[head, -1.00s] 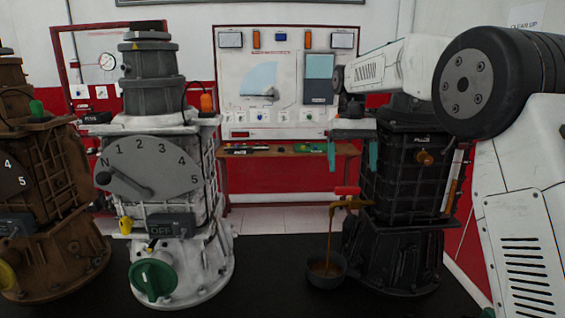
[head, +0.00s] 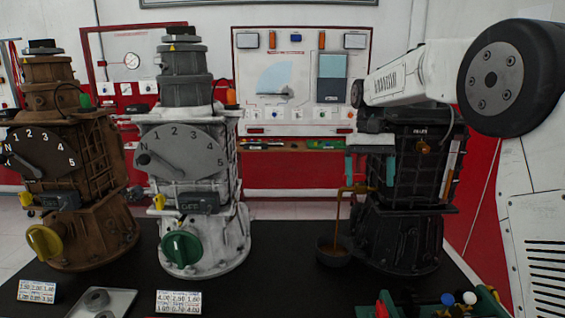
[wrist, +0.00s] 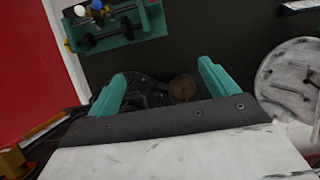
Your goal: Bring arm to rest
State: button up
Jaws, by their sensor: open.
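My gripper (head: 370,168) hangs in front of the upper part of the black engine trainer (head: 410,222). Its two teal fingers point down, spread apart with nothing between them. The wrist view shows the open fingers of my gripper (wrist: 160,72) from above. My white arm (head: 415,78) reaches in from the right, bent over the black trainer. A brass tap (head: 355,189) on the trainer runs brown liquid into a dark cup (head: 332,252). Round brown liquid (wrist: 183,88) shows between the fingers in the wrist view, lower down.
A white engine trainer (head: 205,232) and a brown one (head: 85,225) stand to the left on the black table (head: 275,285). A teal rack (head: 480,307) with coloured knobs is at the front right. A grey tray (head: 97,302) lies front left. A panel (head: 300,80) is behind.

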jog(key=s+d+f+t, duration=0.1)
jog(key=s+d+t, duration=0.1)
jog(key=s, duration=1.8)
jog(key=s+d+f+t, duration=0.2)
jog(key=s+t, duration=0.1)
jog(key=s, duration=1.6)
jog(key=shift+s+d+f+t, duration=0.2)
jog(key=shift+s+d+t, duration=0.1)
jog(key=shift+s, duration=0.05)
